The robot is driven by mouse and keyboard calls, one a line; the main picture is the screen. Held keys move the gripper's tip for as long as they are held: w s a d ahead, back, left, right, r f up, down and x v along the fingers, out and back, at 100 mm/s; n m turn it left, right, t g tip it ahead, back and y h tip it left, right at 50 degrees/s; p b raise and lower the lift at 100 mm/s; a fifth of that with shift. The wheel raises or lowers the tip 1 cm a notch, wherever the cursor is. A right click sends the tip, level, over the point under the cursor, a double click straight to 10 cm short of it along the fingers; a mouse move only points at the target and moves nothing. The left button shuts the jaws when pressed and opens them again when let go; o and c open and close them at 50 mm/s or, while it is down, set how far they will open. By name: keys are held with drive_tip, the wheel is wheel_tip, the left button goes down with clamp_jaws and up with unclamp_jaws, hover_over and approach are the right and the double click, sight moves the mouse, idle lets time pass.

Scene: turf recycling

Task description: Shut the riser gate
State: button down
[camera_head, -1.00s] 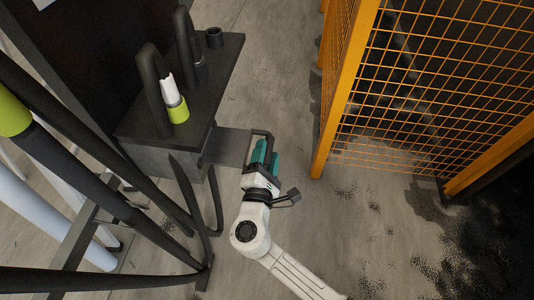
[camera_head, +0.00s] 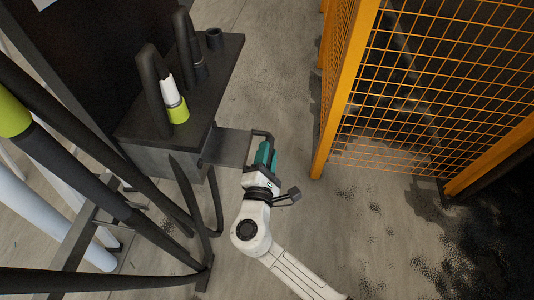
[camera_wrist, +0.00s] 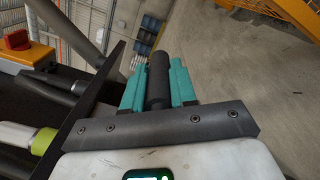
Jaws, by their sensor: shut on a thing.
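The riser gate (camera_head: 228,147) is a flat grey plate sticking out to the right from the side of a dark box. A dark bar handle (camera_head: 262,133) stands at its outer end. My gripper (camera_head: 264,153) with teal fingers is at this handle. In the wrist view, the dark round handle bar (camera_wrist: 158,78) lies between the two teal fingers of my gripper (camera_wrist: 158,88), which are shut on it. The gate's slot in the box is hard to make out.
A black shelf (camera_head: 205,95) over the box carries dark pipes and a green-and-white fitting (camera_head: 174,102). Black hoses (camera_head: 120,205) run at left. An orange mesh fence (camera_head: 430,90) stands at right. Bare concrete floor (camera_head: 275,60) lies between. The wrist view shows a red knob (camera_wrist: 16,40).

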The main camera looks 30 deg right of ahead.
sight(230, 150)
drive_tip(key=w+a+b, duration=0.1)
drive_tip(key=w+a, duration=0.1)
drive_tip(key=w+a+b, duration=0.1)
drive_tip(key=a+b, duration=0.1)
drive_tip(key=a, duration=0.1)
drive_tip(key=w+a+b, duration=0.1)
drive_tip(key=w+a, duration=0.1)
drive_tip(key=a, duration=0.1)
drive_tip(key=shift+w+f, duration=0.1)
drive_tip(key=shift+w, duration=0.25)
drive_tip(key=c, duration=0.9)
unclamp_jaws()
drive_tip(key=shift+s, duration=0.1)
drive_tip(key=v, duration=1)
drive_tip(key=shift+s+a+p, duration=0.15)
drive_tip(key=shift+s+p, duration=0.15)
drive_tip(key=shift+p, duration=0.05)
